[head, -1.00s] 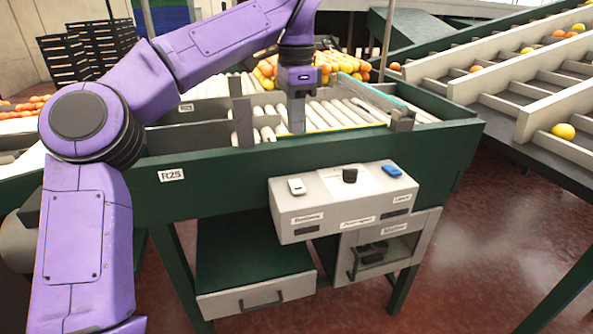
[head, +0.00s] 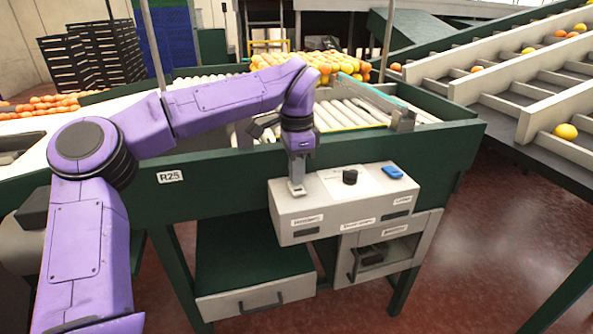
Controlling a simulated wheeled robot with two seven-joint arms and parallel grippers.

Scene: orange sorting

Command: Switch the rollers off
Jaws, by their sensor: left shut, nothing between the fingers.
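A grey control box (head: 335,211) is fixed to the front of the green roller table. The white switch at the left end is hidden behind my left gripper (head: 297,190). My left gripper is shut and empty, pointing down with its tips at or just above that left end; I cannot tell if they touch. The white rollers (head: 345,114) lie behind the box. My right gripper is out of view.
Oranges (head: 325,62) are heaped at the back of the rollers. A drawer (head: 256,297) and a grey cabinet (head: 390,250) are under the table. Sloped lanes (head: 505,75) with a few fruits rise at the right. The space above the box's right half is clear.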

